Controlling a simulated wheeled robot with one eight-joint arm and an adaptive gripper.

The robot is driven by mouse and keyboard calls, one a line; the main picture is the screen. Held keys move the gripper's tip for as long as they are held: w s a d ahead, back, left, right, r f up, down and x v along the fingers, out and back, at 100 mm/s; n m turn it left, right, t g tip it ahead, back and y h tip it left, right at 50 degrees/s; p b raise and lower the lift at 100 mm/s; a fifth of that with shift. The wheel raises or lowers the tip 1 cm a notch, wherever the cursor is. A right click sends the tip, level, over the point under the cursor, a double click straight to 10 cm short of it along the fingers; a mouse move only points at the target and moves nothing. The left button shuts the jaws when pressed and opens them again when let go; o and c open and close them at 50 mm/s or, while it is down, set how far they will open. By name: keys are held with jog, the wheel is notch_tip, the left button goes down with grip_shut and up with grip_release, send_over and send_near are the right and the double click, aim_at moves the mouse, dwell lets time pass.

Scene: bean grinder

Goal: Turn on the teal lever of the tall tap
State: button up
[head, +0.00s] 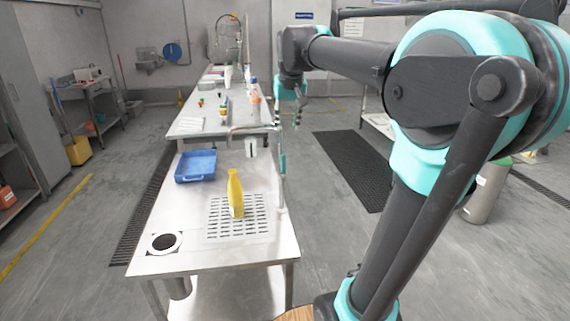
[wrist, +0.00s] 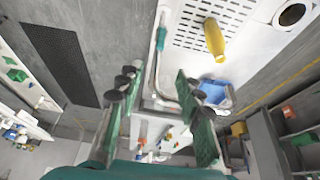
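The tall tap (head: 282,188) stands at the right edge of the metal counter, its spout bending left at the top over the drain grid. Its teal lever (head: 282,162) shows on the upright post, and in the wrist view the teal part (wrist: 161,38) lies beyond my fingers, near the top. My gripper (head: 288,115) is in the air, higher in the picture than the tap and apart from the lever. In the wrist view, my gripper (wrist: 157,88) has its two green-padded fingers spread, with nothing held between them.
A yellow bottle (head: 235,193) stands on the drain grid (head: 257,217). A blue tray (head: 196,166) lies farther back on the counter, left of the tap. A round hole (head: 164,243) is at the front left. Floor with a black mat (head: 350,165) is to the right.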

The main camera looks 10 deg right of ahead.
aim_at(283, 155)
jog(key=x, duration=1.7)
jog(key=shift+w, duration=0.15)
grip_shut()
